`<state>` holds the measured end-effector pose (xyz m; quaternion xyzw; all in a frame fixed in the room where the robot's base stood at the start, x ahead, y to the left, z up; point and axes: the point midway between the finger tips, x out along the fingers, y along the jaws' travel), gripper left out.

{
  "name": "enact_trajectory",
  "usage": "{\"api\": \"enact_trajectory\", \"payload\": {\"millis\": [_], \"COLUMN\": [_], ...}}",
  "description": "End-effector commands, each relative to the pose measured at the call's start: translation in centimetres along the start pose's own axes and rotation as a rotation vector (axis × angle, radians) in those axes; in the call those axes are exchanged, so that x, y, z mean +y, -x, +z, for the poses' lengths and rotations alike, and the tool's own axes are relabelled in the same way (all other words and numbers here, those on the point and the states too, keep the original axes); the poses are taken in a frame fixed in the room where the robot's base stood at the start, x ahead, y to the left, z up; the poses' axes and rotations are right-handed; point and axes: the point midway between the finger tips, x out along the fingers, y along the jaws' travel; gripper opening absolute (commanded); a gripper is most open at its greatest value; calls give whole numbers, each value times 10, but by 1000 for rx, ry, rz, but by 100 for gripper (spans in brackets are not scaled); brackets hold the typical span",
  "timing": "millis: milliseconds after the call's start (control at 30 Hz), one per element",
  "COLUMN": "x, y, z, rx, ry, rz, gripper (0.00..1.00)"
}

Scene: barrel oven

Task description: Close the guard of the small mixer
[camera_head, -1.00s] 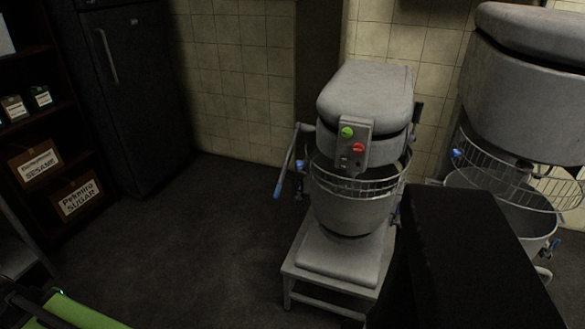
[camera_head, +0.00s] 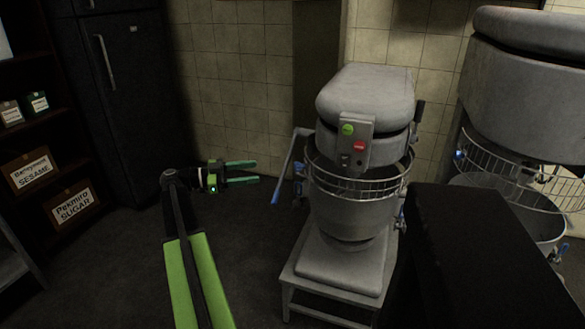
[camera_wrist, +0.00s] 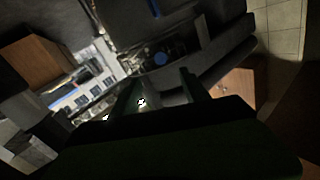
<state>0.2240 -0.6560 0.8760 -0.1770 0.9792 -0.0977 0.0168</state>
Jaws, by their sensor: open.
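The small grey mixer (camera_head: 365,105) stands in the middle of the head view, with a green and a red button on its front. Its wire guard (camera_head: 358,187) curves around the front of the bowl (camera_head: 350,215), below the mixer head. A bent lever with a blue grip (camera_head: 282,180) sticks out at the mixer's left side. My gripper (camera_head: 257,171) is open and empty, just left of this lever, pointing right toward it. They look apart, but the depth between them is hard to judge.
A larger mixer (camera_head: 530,75) with its own wire guard stands at the right. A black block (camera_head: 460,260) hides the lower right. A dark fridge (camera_head: 125,100) and a shelf with labelled boxes (camera_head: 73,205) are at the left. The floor between is clear.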

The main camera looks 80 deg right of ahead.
Motion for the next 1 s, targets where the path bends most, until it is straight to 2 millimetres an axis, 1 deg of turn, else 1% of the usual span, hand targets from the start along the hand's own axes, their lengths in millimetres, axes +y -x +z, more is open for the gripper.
{"api": "enact_trajectory", "payload": {"millis": [33,300,400,500,600,700,967,1000], "x": [2,1,1,1,0,0,0,0], "y": [-14,-82,-105,-123,-135,-142,-143,-143], "z": [0,0,0,0,1,1,1,1], "rx": [0,-1,-1,-1,-2,-2,-2,-2], "ry": [1,2,2,2,2,2,2,2], "rz": [3,2,2,1,-1,-1,-1,-1], "gripper": [54,54,54,54,54,54,54,51]}}
